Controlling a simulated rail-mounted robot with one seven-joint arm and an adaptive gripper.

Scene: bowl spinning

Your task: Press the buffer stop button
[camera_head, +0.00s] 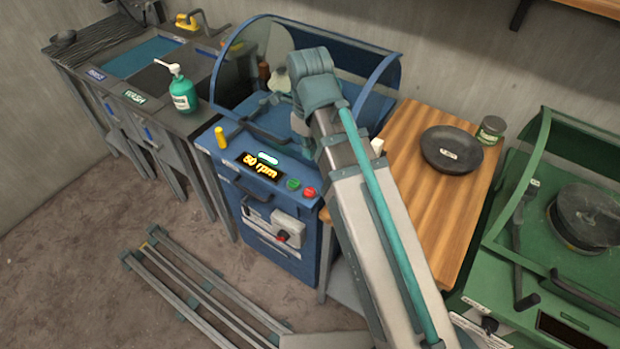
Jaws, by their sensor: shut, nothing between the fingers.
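The blue machine (213,154) has a front panel with a lit display (260,165) reading "50 rpm". To the right of the display are a green button (293,184) and a red button (310,192). The red button is uncovered, close to the left side of my arm. No label naming either button is readable. My arm rises from the lower right and bends above the right part of the blue machine. My gripper cannot be made out; the arm hides part of the machine's interior.
A grey box with a red knob (283,235) is on the machine's lower front. A clear curved hood (240,55) stands behind. A wooden table (405,165) with a dark bowl (451,150) is at right, beside a green machine (480,280). A green bottle (183,96) stands left.

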